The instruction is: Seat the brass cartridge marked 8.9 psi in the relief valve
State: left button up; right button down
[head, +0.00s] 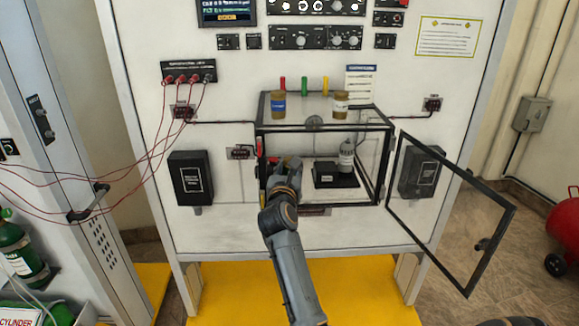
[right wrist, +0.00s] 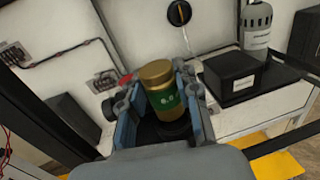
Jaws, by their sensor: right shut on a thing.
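The brass cartridge (right wrist: 161,92) has a green band with small pale figures that look like 8.9. My right gripper (right wrist: 163,92) is shut on it, with a finger on each side, and the cartridge stands roughly upright. A dark round seat (right wrist: 160,128) shows under the cartridge, probably the relief valve; I cannot tell whether they touch. In the head view my right gripper (head: 283,168) reaches into the left part of the clear case (head: 318,126) and hides the cartridge and seat. My left gripper is not in view.
A blue-banded cartridge (head: 278,106) and a white-banded one (head: 340,104) stand on top of the case. A black block (head: 333,176) and grey bottle-shaped device (head: 346,158) stand inside at right. The framed door (head: 497,250) hangs open to the right.

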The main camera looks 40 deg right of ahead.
aim_at(289, 160)
jog(key=shift+f+b, duration=0.9)
jog(key=shift+f, duration=0.45)
dwell(0.3)
jog(key=c, duration=0.9)
grip_release()
notch_tip(289, 160, up, 10)
jog(key=shift+r, duration=0.1)
